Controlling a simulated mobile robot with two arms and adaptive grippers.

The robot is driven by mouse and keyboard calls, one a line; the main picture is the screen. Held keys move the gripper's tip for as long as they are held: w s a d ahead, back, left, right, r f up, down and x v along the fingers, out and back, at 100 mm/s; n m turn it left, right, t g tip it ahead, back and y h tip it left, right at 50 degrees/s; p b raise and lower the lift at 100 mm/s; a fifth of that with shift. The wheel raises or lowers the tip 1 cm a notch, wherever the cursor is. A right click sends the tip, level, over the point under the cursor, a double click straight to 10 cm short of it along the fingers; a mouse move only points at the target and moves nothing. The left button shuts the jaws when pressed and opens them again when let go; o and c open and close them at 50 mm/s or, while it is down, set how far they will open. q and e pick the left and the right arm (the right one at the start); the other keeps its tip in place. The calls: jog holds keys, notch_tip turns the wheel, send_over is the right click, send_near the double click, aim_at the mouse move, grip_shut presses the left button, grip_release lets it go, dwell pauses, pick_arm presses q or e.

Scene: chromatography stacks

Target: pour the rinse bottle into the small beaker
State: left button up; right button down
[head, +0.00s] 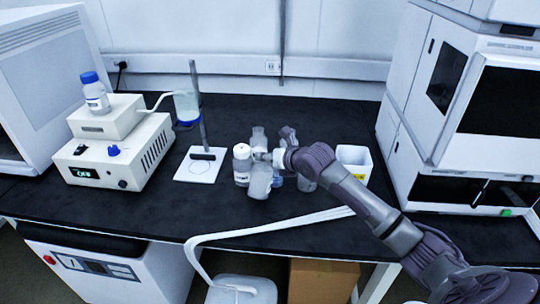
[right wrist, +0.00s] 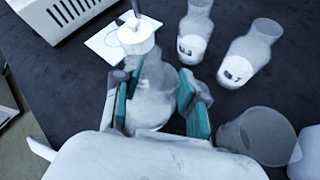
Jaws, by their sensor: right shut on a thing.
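My right gripper (head: 268,157) reaches in from the right over the bench. In the right wrist view my right gripper (right wrist: 155,100) is shut on a clear, translucent vessel (right wrist: 153,92), which looks like the rinse bottle. In the head view a translucent vessel (head: 260,184) shows tilted just in front of the fingers. A white-capped bottle (head: 242,165) stands left of the gripper. A grey translucent beaker (right wrist: 262,137) stands right of the fingers in the right wrist view. A partly hidden beaker (head: 306,184) shows below the arm. My left gripper is not in view.
Two labelled clear bottles (right wrist: 195,32) (right wrist: 250,52) stand close by. A white bin (head: 353,160) is behind my arm. A stand plate (head: 187,172) and a white hotplate-like instrument (head: 120,155) are left. A large white instrument (head: 465,110) is right. The front bench is clear.

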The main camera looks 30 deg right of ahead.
jog(key=shift+r, duration=0.35)
jog(key=shift+s+a, duration=0.1)
jog(key=shift+d+f+y+p, duration=0.2)
jog(key=shift+d+y+p, duration=0.1)
jog(key=shift+d+p, duration=0.1)
jog(key=shift+w, duration=0.2)
jog(key=shift+w+d+m, duration=0.1)
jog(key=shift+d+m, duration=0.2)
jog(key=shift+m, duration=0.1)
